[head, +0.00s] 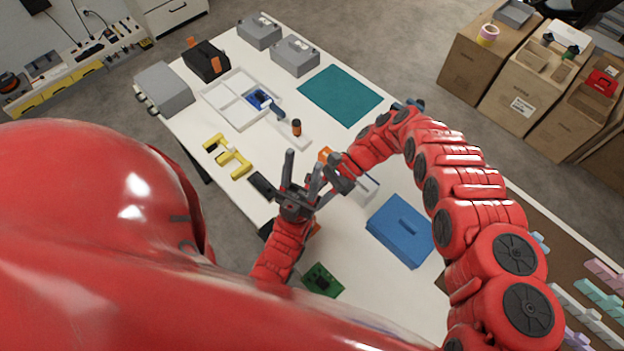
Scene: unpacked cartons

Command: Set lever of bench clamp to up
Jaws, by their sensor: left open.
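My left gripper (302,172) is open, fingers pointing up the picture, above the middle of the white table (345,262). My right gripper (338,180) is close beside it, and its fingers overlap the left one in the picture. I cannot tell whether it is open or shut. I cannot clearly identify the bench clamp.
A blue box (400,231), a green circuit board (322,280) and a yellow bracket-like piece (228,157) lie around the grippers. A white divided tray (232,112), teal mat (340,95) and grey boxes (295,55) are farther back. Cartons (525,85) stand at upper right.

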